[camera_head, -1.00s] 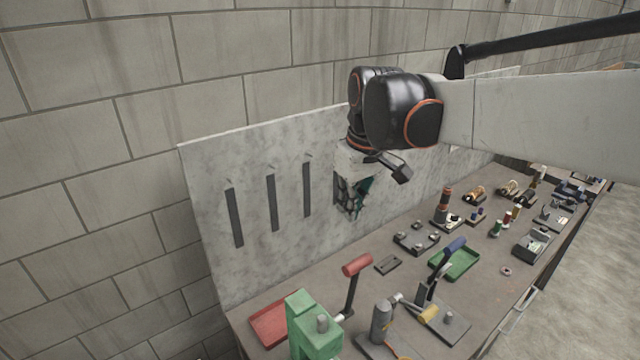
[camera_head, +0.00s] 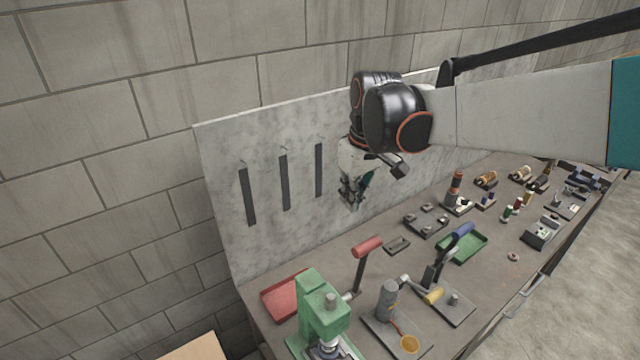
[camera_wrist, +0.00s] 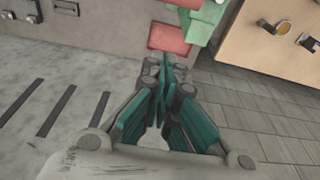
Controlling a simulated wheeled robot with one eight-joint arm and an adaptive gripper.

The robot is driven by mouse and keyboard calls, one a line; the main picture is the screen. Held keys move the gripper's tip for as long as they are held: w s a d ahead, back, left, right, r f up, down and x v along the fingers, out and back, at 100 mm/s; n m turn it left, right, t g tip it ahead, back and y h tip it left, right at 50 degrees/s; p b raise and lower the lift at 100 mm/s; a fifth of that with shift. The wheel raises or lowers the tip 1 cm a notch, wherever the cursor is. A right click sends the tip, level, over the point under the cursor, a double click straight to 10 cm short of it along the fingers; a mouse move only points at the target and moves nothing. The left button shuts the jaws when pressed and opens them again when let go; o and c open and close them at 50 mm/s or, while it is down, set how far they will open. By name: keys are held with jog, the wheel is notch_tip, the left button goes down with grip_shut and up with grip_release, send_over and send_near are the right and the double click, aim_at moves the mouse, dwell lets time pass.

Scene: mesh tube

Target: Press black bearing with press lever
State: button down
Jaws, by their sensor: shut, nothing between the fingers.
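A green press (camera_head: 322,308) stands at the near left end of the workbench. Its lever ends in a red handle (camera_head: 367,247) that sticks up to the right of the press. Under the press head there is a dark and metallic part, too small to identify as the black bearing. My gripper (camera_head: 350,203) is in the air in front of the upright grey panel, behind and above the press lever, touching nothing that I can see. In the wrist view my gripper (camera_wrist: 165,75) has its teal fingers closed together and empty. The green press (camera_wrist: 205,18) shows partly at that view's top edge.
A red tray (camera_head: 282,297) lies left of the press. The grey panel (camera_head: 225,150) with dark slots rises behind the bench.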

notch_tip(320, 180, down, 6)
jog(key=s+d+p, duration=0.1)
jog(key=s, duration=0.1)
jog(key=shift+d+f, duration=0.25)
jog(key=shift+s+d, duration=0.15)
jog(key=shift+s, duration=0.15)
